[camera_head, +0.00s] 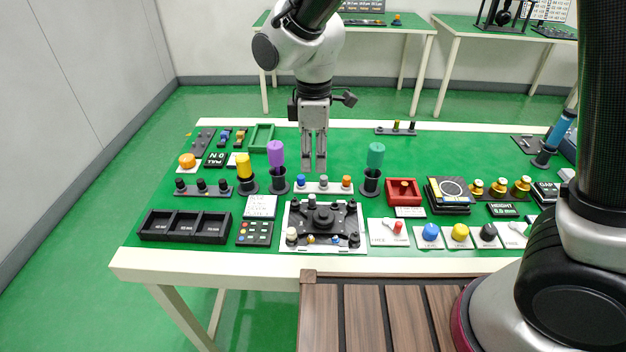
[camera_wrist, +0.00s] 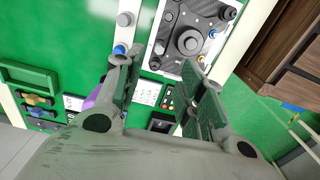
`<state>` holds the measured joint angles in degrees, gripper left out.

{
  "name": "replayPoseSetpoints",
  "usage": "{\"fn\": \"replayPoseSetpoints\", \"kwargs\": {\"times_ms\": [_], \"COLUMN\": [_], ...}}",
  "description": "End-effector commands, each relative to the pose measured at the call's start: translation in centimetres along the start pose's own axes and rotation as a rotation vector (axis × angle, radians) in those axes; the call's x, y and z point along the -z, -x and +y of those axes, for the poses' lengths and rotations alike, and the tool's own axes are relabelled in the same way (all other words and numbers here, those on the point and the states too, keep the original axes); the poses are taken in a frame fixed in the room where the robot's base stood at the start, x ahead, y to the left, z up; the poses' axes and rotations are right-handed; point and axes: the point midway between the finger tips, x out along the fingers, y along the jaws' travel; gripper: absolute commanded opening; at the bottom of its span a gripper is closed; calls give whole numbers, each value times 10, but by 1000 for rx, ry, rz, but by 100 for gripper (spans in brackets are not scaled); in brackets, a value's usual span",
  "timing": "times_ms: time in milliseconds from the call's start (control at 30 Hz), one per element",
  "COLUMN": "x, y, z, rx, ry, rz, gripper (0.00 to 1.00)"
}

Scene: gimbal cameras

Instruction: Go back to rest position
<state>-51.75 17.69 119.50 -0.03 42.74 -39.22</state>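My gripper (camera_head: 314,168) hangs fingers-down above the middle of the green table (camera_head: 350,133), in the head view. In the wrist view my gripper (camera_wrist: 161,60) has its two fingers apart, with a clear gap and nothing held between them. It appears above the table and apart from the things on it. A purple cylinder (camera_head: 276,153) stands in a black holder to the left of the fingers. A green cylinder (camera_head: 375,155) stands in a holder to their right. The dark control plate (camera_head: 322,220) lies nearer the front edge.
A yellow cylinder (camera_head: 243,166), a black three-part tray (camera_head: 184,227) and a green open bin (camera_head: 262,137) are on the left. A red box (camera_head: 403,191) and several coloured buttons are on the right. Other tables stand behind.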

Motion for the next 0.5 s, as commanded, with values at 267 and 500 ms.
{"fn": "replayPoseSetpoints", "kwargs": {"times_ms": [267, 500], "x": [-1, -58], "y": [0, 9], "z": [0, -35], "rx": [2, 56], "ry": [-36, -368], "rz": [-3, -96], "gripper": [39, 39]}}
